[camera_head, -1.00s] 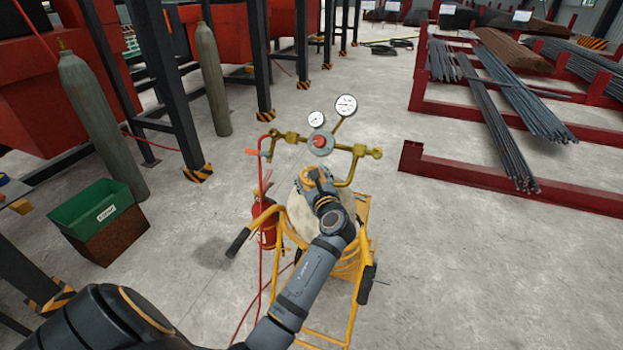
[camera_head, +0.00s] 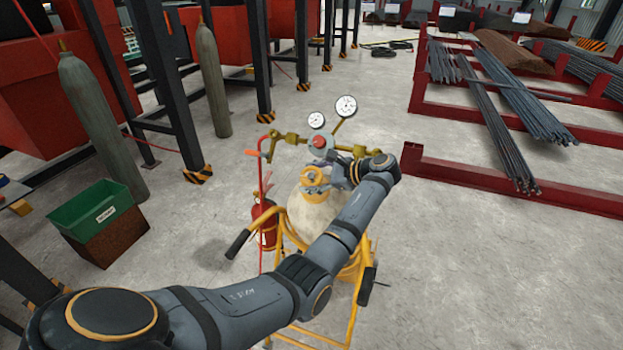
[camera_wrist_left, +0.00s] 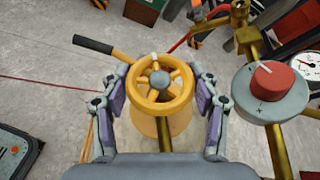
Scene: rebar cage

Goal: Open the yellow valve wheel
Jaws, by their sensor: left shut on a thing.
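The yellow valve wheel (camera_head: 314,176) sits on top of a pale gas cylinder (camera_head: 309,215) in a yellow hand cart (camera_head: 354,312). In the left wrist view the wheel (camera_wrist_left: 160,83) is seen from above, with spokes, a grey hub and a small pale mark on its far rim. My left gripper (camera_head: 335,168) reaches the wheel from the right in the head view. In the wrist view its two fingers (camera_wrist_left: 164,95) lie on opposite sides of the rim, shut on it. My right gripper is not in view.
A regulator with a red knob (camera_wrist_left: 271,80), brass pipes and two gauges (camera_head: 346,106) stands close beside the wheel. A fire extinguisher (camera_head: 264,222) hangs at the cart's left. A green bin (camera_head: 92,208) stands at left; red rebar racks (camera_head: 510,186) stand at right.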

